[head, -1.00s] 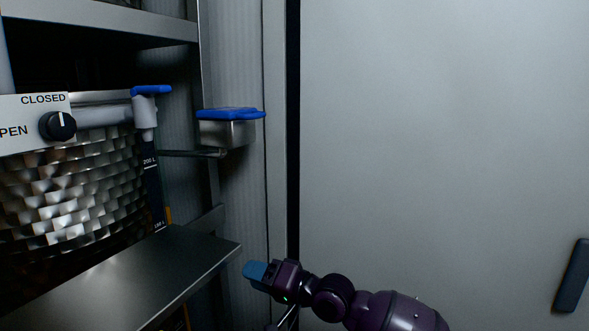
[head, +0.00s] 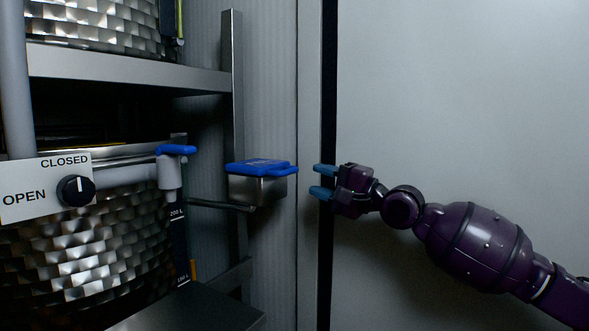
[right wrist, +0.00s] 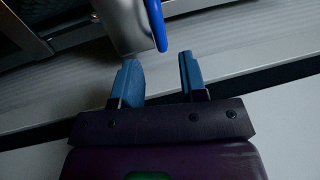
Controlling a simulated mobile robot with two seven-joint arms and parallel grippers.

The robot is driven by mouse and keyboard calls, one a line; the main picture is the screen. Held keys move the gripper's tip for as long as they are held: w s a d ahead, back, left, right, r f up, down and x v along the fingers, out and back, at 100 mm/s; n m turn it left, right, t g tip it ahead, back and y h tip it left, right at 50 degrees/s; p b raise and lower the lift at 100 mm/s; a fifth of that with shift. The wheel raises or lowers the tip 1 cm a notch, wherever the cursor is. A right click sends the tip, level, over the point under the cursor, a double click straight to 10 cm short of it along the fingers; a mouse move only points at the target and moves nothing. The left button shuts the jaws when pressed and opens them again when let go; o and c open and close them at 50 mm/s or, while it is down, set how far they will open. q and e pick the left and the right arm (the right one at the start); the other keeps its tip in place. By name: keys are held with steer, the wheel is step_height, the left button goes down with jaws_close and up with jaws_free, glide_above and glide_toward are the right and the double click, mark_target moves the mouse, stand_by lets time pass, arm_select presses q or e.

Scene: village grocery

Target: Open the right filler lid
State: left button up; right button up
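The filler lid (head: 260,166) is a blue cap on a small metal box (head: 257,188), fixed at the end of a thin pipe. It looks shut in the head view. My right gripper (head: 318,182) is just right of the box, at about lid height, open and empty, its blue fingers pointing left. In the right wrist view, the lid's blue edge (right wrist: 156,24) and the metal box (right wrist: 124,22) are just ahead of the open fingers (right wrist: 160,76), with nothing between them. My left gripper is not in view.
A panel (head: 45,187) marked OPEN and CLOSED has a black knob (head: 76,191). A blue-handled valve (head: 175,150) sits left of the lid. A metal shelf (head: 190,310) lies below, and a pale flat panel (head: 460,90) fills the right side.

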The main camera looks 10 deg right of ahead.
mark_target(294, 172)
steer(key=x, duration=0.7)
steer(key=shift+w+a, duration=0.15)
steer(key=shift+w, duration=0.1)
steer(key=shift+c, duration=0.5)
jaws_close()
